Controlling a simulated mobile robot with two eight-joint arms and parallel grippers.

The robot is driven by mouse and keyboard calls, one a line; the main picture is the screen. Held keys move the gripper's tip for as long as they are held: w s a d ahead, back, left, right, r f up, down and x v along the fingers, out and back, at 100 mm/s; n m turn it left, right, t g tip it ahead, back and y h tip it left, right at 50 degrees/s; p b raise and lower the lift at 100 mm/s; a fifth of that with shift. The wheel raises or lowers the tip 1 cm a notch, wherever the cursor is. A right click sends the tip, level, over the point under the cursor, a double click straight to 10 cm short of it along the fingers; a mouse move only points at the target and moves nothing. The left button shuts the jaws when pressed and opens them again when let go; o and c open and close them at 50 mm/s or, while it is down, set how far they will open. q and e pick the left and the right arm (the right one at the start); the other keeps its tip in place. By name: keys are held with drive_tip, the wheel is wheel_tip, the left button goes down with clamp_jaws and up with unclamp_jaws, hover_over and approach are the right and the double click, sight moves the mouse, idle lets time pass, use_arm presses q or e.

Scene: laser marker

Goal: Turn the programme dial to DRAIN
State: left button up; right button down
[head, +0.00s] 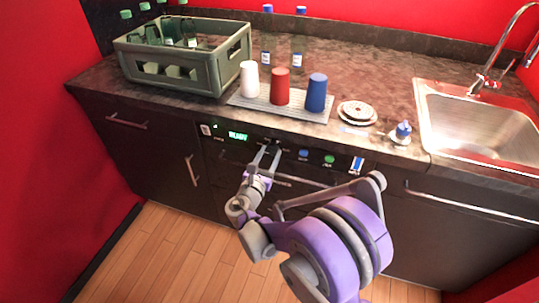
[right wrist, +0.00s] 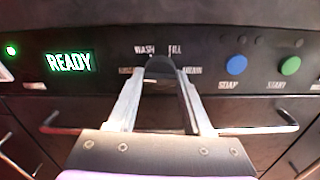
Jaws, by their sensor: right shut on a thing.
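The programme dial (right wrist: 160,68) is a dark knob on the black front panel, seen in the right wrist view. Labels WASH and FILL stand above it; the word at its right looks like DRAIN and the one at its left is partly hidden. My right gripper (head: 271,148) has its two fingers on either side of the dial, shut on it; it also shows in the right wrist view (right wrist: 160,72). I cannot tell which label the dial points to. A green display (right wrist: 69,62) reads READY. My left gripper is not in view.
Right of the dial are a blue SOAP button (right wrist: 236,65) and a green START button (right wrist: 290,66). A handle bar (head: 270,176) runs below the panel. On the counter above stand a bottle crate (head: 185,67), cups on a mat (head: 242,101) and a sink (head: 470,115).

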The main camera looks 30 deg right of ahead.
drive_tip(key=m, duration=0.9)
drive_tip(key=shift+a+m, duration=0.1)
drive_tip(key=shift+m, duration=0.2)
drive_tip(key=m+p, duration=0.1)
drive_tip(key=m, duration=0.4)
drive_tip(key=shift+r, duration=0.1)
drive_tip(key=m, duration=0.5)
drive_tip(key=shift+p, duration=0.3)
drive_tip(key=m, duration=0.3)
drive_tip(key=shift+m, duration=0.3)
drive_tip(key=m+p, duration=0.1)
drive_tip(key=m, duration=0.3)
drive_tip(key=shift+r+m, duration=0.1)
drive_tip(key=shift+m, duration=0.2)
drive_tip(key=m, duration=0.3)
drive_tip(key=shift+m+p, duration=0.45)
drive_tip(key=shift+m, duration=1.75)
